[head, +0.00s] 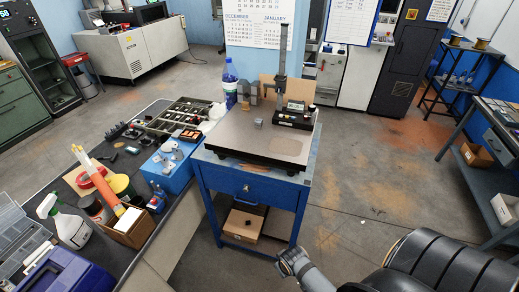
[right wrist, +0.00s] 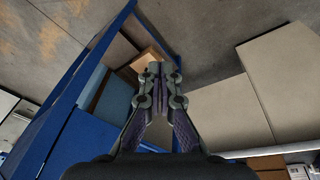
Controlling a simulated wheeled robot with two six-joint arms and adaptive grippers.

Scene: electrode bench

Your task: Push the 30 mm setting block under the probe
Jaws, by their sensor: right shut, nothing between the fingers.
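A small grey metal block (head: 259,122) sits on the dark surface plate (head: 240,140), left of the gauge stand. No size marking on it is readable. The gauge stand (head: 282,60) has a tall column, a small display (head: 295,105) and a dark base at the plate's back right. The probe tip is too small to make out. My right gripper (head: 283,257) is low in front of the blue stand, below the plate and away from the block. In the right wrist view its fingers (right wrist: 155,72) are shut and empty. My left gripper is not in view.
The plate rests on a blue stand (head: 247,190) with a drawer and a lower shelf holding a cardboard box (head: 244,222). A bottle (head: 229,85) stands behind the plate. A cluttered bench lies left.

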